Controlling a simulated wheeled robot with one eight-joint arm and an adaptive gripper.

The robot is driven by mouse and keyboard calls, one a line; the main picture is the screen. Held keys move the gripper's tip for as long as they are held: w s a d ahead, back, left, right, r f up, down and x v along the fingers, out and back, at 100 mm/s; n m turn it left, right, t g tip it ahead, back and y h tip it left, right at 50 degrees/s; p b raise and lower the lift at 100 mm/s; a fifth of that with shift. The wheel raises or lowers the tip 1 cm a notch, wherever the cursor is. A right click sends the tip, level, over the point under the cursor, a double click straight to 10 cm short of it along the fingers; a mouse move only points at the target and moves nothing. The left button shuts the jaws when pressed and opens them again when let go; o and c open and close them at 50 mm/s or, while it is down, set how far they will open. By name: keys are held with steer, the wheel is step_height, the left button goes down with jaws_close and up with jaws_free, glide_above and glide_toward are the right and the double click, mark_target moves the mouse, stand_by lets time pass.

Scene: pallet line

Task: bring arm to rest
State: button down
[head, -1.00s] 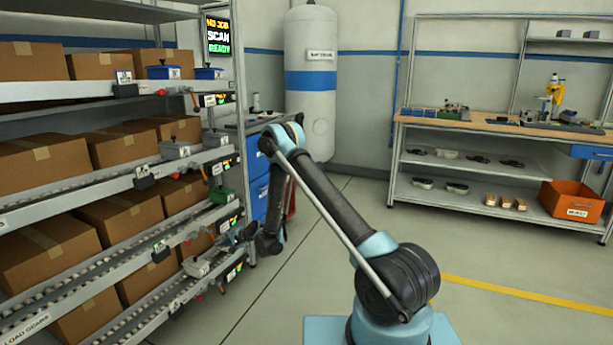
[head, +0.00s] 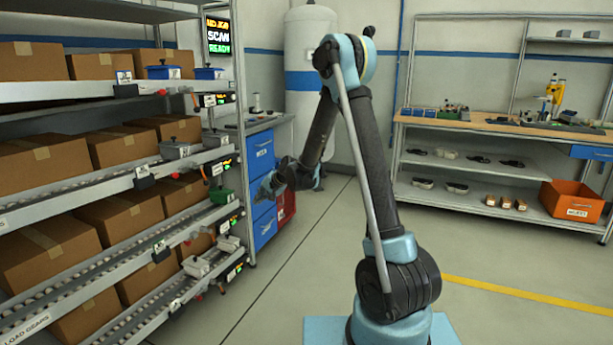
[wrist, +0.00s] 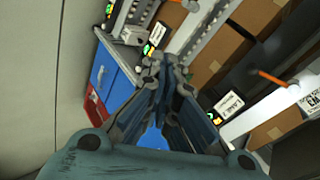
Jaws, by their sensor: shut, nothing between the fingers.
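My gripper (head: 266,187) is at the end of my raised arm in the head view, in front of the blue drawer cabinet and apart from the rack. In the wrist view my gripper (wrist: 172,66) has its fingertips together, with nothing between them. My arm stands on its light blue base, with the elbow high and the forearm hanging down to the left.
A rack (head: 110,190) of cardboard boxes on roller shelves fills the left. The blue drawer cabinet (head: 262,160) stands behind my gripper. A workbench (head: 500,130) with an orange bin (head: 573,202) stands at the back right. The floor (head: 480,245) between is clear.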

steer(key=s+d+r+n+h, duration=0.1)
steer(key=s+d+r, duration=0.3)
steer(key=s+d, duration=0.3)
steer(key=s+d+r+h, duration=0.2)
steer(key=s+d+r, duration=0.25)
steer(key=d, duration=0.35)
steer(key=s+d+r+n+h, duration=0.1)
steer(key=s+d+r, duration=0.2)
steer(key=s+d, duration=0.4)
steer(key=s+d+f+g+h, duration=0.1)
steer(key=s+d+f, duration=0.1)
steer(key=s+d, duration=0.3)
steer(key=s+d+f+g+h, duration=0.1)
steer(key=s+d, duration=0.5)
steer(key=s, duration=0.6)
steer(key=s+d+f+h, duration=0.1)
steer(key=s+d+f, duration=0.2)
steer(key=s+d, duration=0.3)
steer(key=s, duration=0.3)
steer(key=shift+s+n+g+h, duration=0.3)
steer(key=shift+s+g+h, duration=0.05)
steer(key=shift+g+h, duration=0.05)
steer(key=shift+d, duration=0.1)
steer(key=shift+w+f, duration=0.25)
steer(key=shift+w, duration=0.25)
